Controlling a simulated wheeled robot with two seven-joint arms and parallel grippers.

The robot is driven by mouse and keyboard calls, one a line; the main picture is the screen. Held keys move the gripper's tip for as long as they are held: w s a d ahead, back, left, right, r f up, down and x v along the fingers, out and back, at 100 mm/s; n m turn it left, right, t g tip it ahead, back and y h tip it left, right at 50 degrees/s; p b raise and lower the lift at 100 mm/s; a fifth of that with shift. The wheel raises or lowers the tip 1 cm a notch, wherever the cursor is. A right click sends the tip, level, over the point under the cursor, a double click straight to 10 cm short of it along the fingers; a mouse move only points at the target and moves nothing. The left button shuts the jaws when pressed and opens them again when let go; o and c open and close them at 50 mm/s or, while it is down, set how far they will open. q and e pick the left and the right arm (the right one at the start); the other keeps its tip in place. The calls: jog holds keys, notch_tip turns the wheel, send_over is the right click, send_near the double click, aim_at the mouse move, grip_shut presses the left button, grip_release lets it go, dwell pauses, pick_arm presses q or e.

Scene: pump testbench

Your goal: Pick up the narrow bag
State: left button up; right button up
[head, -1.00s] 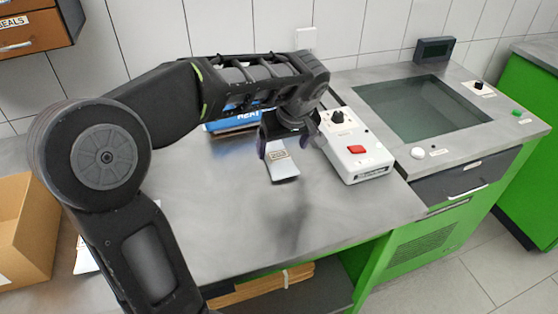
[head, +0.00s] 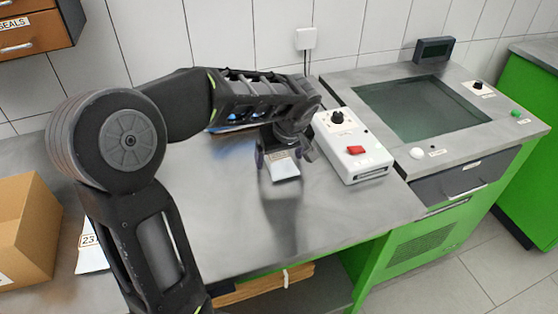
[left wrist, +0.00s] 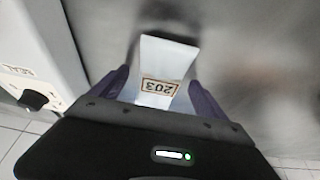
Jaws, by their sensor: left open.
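The narrow bag (head: 286,170) is a small white bag with a "203" label, on the grey bench top beside the white device. My left gripper (head: 281,155) is open just above it and hides its far end. In the left wrist view the bag (left wrist: 168,55) lies between the two dark fingers of the gripper (left wrist: 158,92), with the label (left wrist: 160,87) upside down. I cannot tell whether either finger touches it. My right gripper is not in view.
A white device (head: 352,150) with a black knob and red switch stands close right of the gripper. Another labelled bag (head: 92,250) lies at left, partly behind my arm, by a cardboard box (head: 25,225). The bench front (head: 330,215) is clear.

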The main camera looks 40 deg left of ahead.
aim_at(280, 159)
pick_arm(q)
jog(key=shift+f+b, duration=0.15)
jog(key=shift+b, duration=0.25)
dwell(0.6)
jog(key=c, duration=1.8)
jog(key=shift+r+p, duration=0.45)
jog(key=shift+p, duration=0.1)
jog(key=shift+c, duration=0.2)
notch_tip(280, 159, up, 10)
jog(key=shift+f, duration=0.25)
jog(key=x, duration=0.3)
jog(key=p+x, duration=0.1)
jog(key=x, duration=0.2)
jog(key=d+p+x, duration=0.1)
jog(key=x, duration=0.2)
jog(key=shift+s+a+f, duration=0.1)
jog(key=shift+s+f, duration=0.15)
jog(key=shift+f, duration=0.2)
